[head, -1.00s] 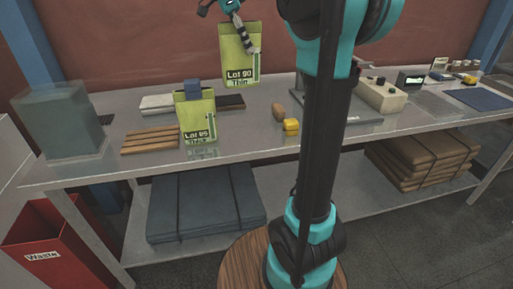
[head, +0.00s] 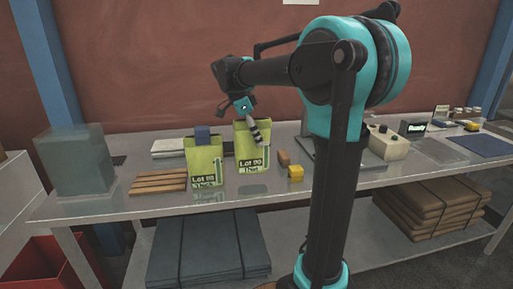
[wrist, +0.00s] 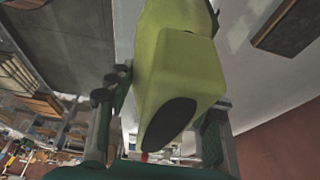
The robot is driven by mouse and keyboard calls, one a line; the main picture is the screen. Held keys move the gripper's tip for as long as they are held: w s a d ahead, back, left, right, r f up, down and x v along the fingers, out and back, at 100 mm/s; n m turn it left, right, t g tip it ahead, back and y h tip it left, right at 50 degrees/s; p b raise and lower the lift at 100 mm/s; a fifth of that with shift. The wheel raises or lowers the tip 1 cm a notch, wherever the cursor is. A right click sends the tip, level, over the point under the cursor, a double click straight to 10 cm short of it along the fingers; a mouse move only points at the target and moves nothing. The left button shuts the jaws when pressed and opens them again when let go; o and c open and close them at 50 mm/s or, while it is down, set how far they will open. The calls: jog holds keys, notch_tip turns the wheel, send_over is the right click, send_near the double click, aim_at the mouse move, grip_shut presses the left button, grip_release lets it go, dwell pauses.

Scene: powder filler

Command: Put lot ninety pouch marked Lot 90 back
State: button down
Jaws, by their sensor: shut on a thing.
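The Lot 90 pouch (head: 254,142) is yellow-green with a dark label and hangs upright at my gripper (head: 254,130). My gripper is shut on its upper part. The pouch's base is at or just above the bench top; I cannot tell if it touches. In the wrist view the pouch (wrist: 185,65) fills the space between the fingers (wrist: 160,115).
A wooden slatted rack (head: 158,181) and a translucent grey box (head: 75,163) are at the left of the bench (head: 120,203). A yellow block (head: 296,173) and a brown piece (head: 283,158) lie close right of the held pouch. A beige device (head: 388,143) stands farther right.

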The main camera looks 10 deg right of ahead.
aim_at(244, 120)
jog(key=shift+f, duration=2.25)
jog(key=c, duration=0.7)
grip_release()
jog(key=v, duration=1.2)
